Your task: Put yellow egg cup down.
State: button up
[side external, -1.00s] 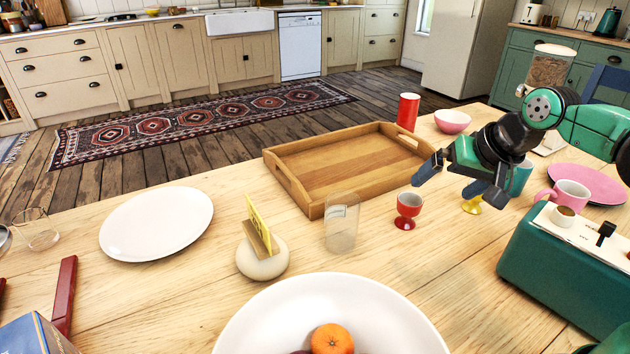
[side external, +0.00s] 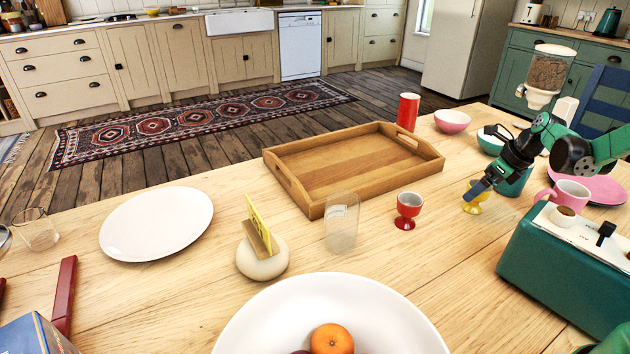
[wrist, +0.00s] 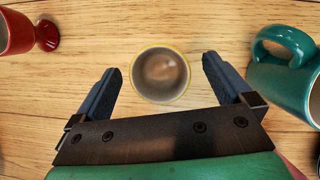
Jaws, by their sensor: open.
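The yellow egg cup (side external: 476,203) stands upright on the wooden table, partly hidden by my gripper (side external: 478,190) in the side view. In the wrist view the egg cup (wrist: 160,74) is seen from above, with a yellow rim and a greyish inside. My gripper (wrist: 161,82) is open, with one dark finger on each side of the egg cup and a visible gap to each. The fingers are apart from the cup's rim.
A red egg cup (side external: 409,209) stands to the left, and a teal mug (wrist: 290,78) is close on the right. A wooden tray (side external: 295,193), a clear glass (side external: 341,222) and a green toaster (side external: 560,268) stand around. Bare table lies in front of the egg cup.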

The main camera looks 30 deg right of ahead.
jog(key=shift+x, duration=1.3)
jog(key=c, duration=1.5)
jog(key=shift+r, duration=0.1)
